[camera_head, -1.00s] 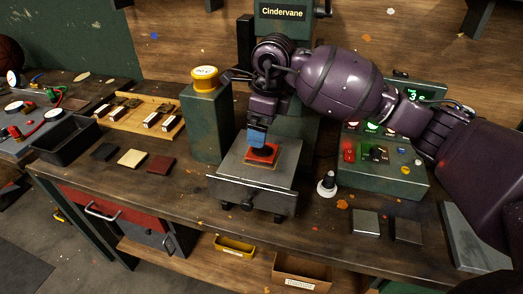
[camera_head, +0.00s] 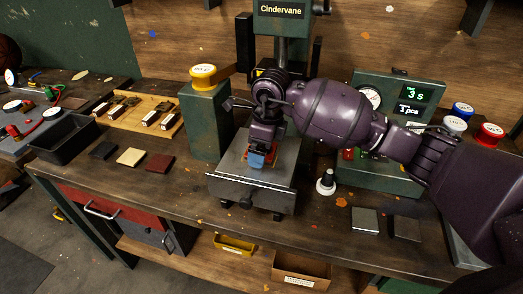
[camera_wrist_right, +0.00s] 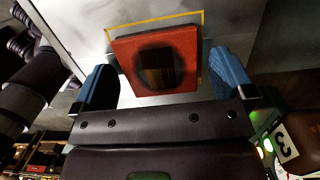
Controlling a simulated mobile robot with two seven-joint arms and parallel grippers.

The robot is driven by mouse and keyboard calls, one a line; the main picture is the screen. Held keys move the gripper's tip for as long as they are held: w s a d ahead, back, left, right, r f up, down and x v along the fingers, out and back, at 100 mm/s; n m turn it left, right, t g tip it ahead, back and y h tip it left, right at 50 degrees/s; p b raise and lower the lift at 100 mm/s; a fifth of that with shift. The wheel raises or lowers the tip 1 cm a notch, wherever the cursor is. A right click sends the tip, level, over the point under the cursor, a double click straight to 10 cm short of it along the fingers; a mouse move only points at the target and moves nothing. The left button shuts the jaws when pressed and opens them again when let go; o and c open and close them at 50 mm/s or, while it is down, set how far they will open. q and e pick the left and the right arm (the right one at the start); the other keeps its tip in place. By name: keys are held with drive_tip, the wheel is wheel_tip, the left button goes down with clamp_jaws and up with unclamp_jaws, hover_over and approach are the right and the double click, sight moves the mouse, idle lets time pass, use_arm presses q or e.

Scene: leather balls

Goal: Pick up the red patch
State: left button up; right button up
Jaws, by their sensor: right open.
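The red patch (camera_wrist_right: 185,60) lies on the press's grey plate (camera_head: 225,165), inside a yellow outline in the right wrist view. It is square and has a dark rectangular mark in its middle. My right gripper (camera_wrist_right: 163,82) is open, with one blue finger on each side of the patch and a gap at both sides. In the head view the right gripper (camera_head: 262,156) is low over the plate and hides most of the patch (camera_head: 271,151). I cannot tell whether the fingers touch the plate. My left gripper is not in view.
Black, cream and dark maroon patches (camera_head: 160,162) lie on the bench left of the press. A green post (camera_head: 207,125) with a yellow cap stands close at the press's left. A green control box (camera_head: 375,178) and black-knobbed stamp (camera_head: 326,182) are at its right.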

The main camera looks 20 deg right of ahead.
drive_tip(key=c, duration=0.9)
drive_tip(key=shift+r, duration=0.1)
drive_tip(key=shift+c, duration=0.2)
